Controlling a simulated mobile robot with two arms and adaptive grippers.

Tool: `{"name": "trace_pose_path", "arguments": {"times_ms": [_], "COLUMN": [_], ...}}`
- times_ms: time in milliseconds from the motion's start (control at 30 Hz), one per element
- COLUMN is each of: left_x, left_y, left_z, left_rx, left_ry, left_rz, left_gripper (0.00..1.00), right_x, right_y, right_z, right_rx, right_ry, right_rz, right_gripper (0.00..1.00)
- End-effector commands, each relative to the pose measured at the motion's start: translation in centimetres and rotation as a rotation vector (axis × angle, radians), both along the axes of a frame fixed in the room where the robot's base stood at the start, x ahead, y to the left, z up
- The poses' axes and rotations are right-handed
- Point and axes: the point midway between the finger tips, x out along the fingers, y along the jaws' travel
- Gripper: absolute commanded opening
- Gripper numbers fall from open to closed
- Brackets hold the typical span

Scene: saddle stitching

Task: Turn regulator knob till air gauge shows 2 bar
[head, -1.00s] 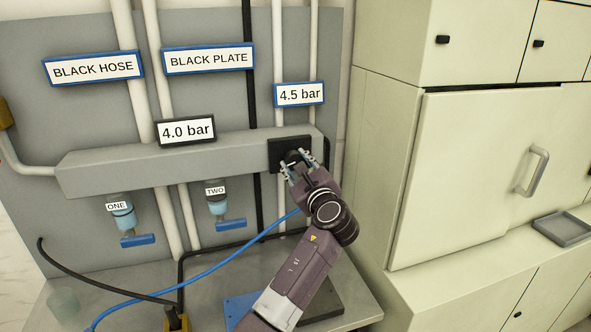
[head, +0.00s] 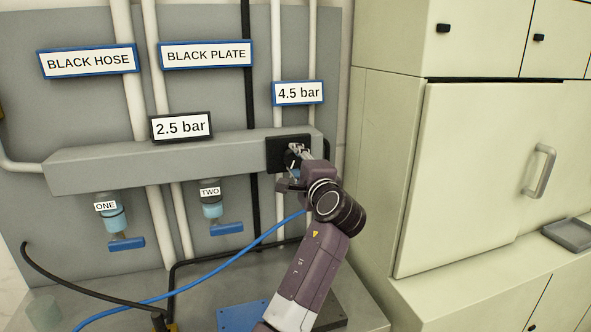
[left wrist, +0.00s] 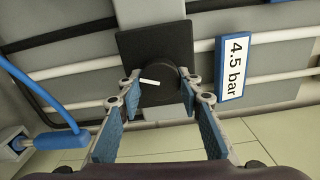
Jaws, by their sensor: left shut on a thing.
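The air gauge (head: 181,127) is a framed display on the grey manifold (head: 110,165), and it reads 2.5 bar. The regulator knob (left wrist: 158,86) is round and black with a white pointer mark, mounted on a black square plate (left wrist: 150,45). In the left wrist view the pointer lies nearly level, toward the left. My left gripper (head: 296,158) is shut on the knob, with a fingertip on each side. In the head view the gripper hides most of the knob. My right gripper is not in view.
A blue-framed sign (head: 298,93) above the plate reads 4.5 bar. Valves labelled ONE (head: 112,222) and TWO (head: 212,212) hang under the manifold. A blue hose (head: 220,266) runs below, close to my left arm. A cabinet (head: 470,170) stands at the right.

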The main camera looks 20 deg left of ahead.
Motion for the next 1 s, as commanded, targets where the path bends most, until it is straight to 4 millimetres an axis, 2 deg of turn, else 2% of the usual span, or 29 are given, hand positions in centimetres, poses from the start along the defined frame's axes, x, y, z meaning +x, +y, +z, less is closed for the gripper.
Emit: {"name": "trace_pose_path", "arguments": {"times_ms": [33,300,933,967,1000], "left_x": [0.0,0.0,0.0,0.0,0.0], "left_y": [0.0,0.0,0.0,0.0,0.0], "left_z": [-0.4,-0.3,-0.1,-0.2,-0.2], "left_rx": [-0.028,-0.13,-0.168,-0.167,-0.167], "left_ry": [-0.015,-0.083,-0.107,-0.107,-0.107], "left_rz": [0.0,0.0,0.001,0.001,0.001], "left_gripper": [0.09,0.09,0.09,0.35,0.4], "right_x": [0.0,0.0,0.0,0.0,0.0], "right_y": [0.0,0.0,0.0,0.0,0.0], "right_z": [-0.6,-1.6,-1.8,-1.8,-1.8], "right_rx": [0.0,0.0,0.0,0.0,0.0], "right_ry": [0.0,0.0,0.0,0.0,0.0], "right_rz": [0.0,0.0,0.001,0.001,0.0], "right_gripper": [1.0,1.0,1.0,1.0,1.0]}}
